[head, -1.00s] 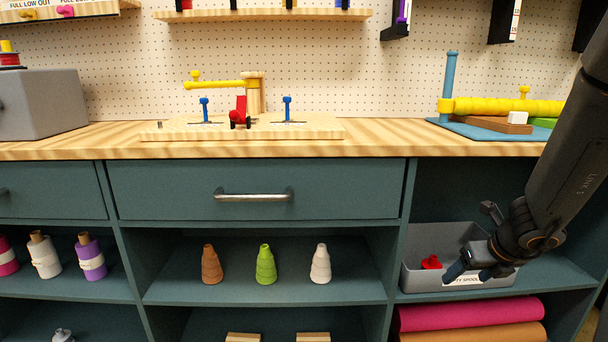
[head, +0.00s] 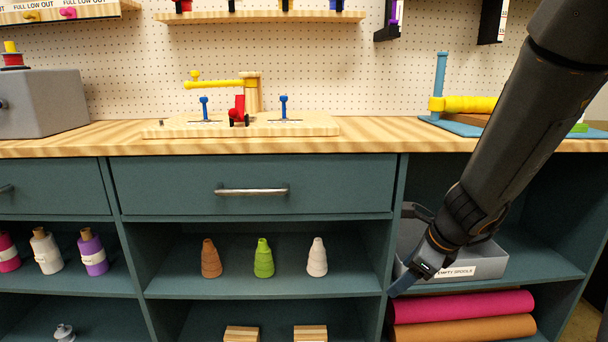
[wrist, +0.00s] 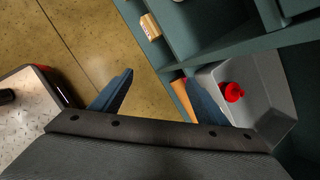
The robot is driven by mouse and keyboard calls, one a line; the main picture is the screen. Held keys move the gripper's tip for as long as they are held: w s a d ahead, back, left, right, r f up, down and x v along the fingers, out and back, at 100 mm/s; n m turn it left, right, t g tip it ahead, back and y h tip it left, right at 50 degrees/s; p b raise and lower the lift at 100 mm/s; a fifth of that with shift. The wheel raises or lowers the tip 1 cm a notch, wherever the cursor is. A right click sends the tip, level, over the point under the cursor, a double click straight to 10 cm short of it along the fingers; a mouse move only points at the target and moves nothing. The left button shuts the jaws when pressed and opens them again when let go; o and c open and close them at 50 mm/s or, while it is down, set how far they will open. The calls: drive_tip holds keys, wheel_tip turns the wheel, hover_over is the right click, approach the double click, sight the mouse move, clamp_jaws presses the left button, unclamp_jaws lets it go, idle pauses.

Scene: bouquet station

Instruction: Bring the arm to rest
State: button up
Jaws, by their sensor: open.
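My gripper (head: 408,277) is in front of the right-hand shelf, at the left front of the grey empty-spools bin (head: 480,267). In the wrist view my gripper (wrist: 158,92) has its two blue fingers wide apart with nothing between them. The grey bin (wrist: 268,97) is beside the right finger there, and a red spool (wrist: 233,92) lies in it. In the head view my arm hides part of the bin and the red spool.
The wooden worktop (head: 375,137) is above, with a blue post stand (head: 439,85) at right. Pink (head: 465,307) and orange rolls (head: 470,328) lie below the bin. Several cones, including a green one (head: 263,258), stand on the middle shelf. Open floor (wrist: 70,45) shows in the wrist view.

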drive_tip(key=s+a+r+n+g+y, duration=0.1)
drive_tip(key=s+a+n+g, duration=0.1)
drive_tip(key=s+a+n, duration=0.45)
drive_tip(key=s+a+r+n+g, duration=0.1)
drive_tip(key=s+a+n, duration=0.2)
drive_tip(key=a+n, duration=0.55)
drive_tip(key=s+a+r+n+g+h, duration=0.15)
drive_tip(key=s+a+n, duration=0.25)
drive_tip(key=s+n, duration=0.4)
drive_tip(key=s+a+n+h, duration=0.2)
drive_tip(key=s+a+n, duration=0.1)
drive_tip(key=s+n, duration=0.45)
drive_tip(key=d+r+m+p, duration=0.5)
drive_tip(key=d+r+p, duration=1.3)
drive_tip(key=r+p, duration=0.4)
drive_tip(key=p, duration=0.4)
drive_tip(key=shift+r, duration=0.35)
drive_tip(key=shift+s+m, duration=0.1)
drive_tip(key=shift+m, duration=0.15)
drive_tip(key=shift+c, duration=0.3)
